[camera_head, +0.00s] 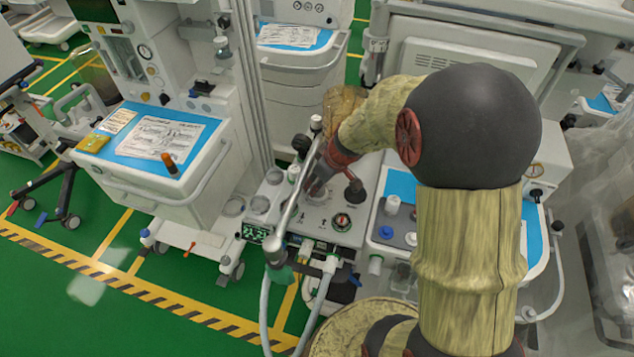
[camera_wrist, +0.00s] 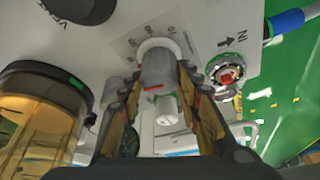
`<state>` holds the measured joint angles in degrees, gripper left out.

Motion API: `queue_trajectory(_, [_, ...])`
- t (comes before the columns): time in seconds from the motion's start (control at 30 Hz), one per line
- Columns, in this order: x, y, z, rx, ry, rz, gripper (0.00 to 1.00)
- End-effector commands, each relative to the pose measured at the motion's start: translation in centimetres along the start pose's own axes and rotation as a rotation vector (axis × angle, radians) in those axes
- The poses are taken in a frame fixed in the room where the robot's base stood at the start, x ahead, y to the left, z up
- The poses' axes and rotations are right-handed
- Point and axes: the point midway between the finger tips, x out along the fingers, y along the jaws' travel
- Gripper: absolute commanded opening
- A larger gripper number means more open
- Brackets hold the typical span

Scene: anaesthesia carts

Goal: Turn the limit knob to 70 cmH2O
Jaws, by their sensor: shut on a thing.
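The limit knob (camera_wrist: 158,68) is a grey upright cylinder with a red mark on its side. It stands on the pale panel, with a printed scale around its white base, in the wrist view; the scale figures are too small to read. My gripper (camera_wrist: 158,112) has one ridged finger on each side of the knob and is shut on it. In the head view my gripper (camera_head: 318,178) reaches down to the panel (camera_head: 318,232) on the middle cart; the knob cannot be made out there behind the fingers and arm.
A red-centred round dial (camera_wrist: 229,73) sits right of the knob; it also shows in the head view (camera_head: 342,222). An amber canister (camera_wrist: 40,120) stands at left. A grey metal tube (camera_head: 294,205) with hoses runs close beside my gripper. Green floor (camera_head: 90,290) is free at left.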

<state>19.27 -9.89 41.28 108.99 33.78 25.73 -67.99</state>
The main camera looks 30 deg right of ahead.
Motion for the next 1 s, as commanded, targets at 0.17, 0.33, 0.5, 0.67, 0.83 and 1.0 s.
queue_trajectory(0.17, [0.0,0.0,0.0,-0.001,0.001,0.000,0.34])
queue_trajectory(0.33, [0.0,0.0,0.0,-0.001,0.000,0.000,0.44])
queue_trajectory(0.5, [0.0,0.0,0.0,-0.002,0.000,0.000,0.52])
queue_trajectory(0.67, [0.0,0.0,0.0,-0.002,0.000,-0.001,0.52])
queue_trajectory(0.83, [-0.3,0.0,0.0,-0.002,0.001,0.000,0.52])
queue_trajectory(1.0, [-2.3,0.1,-0.2,-0.002,0.004,0.002,0.52])
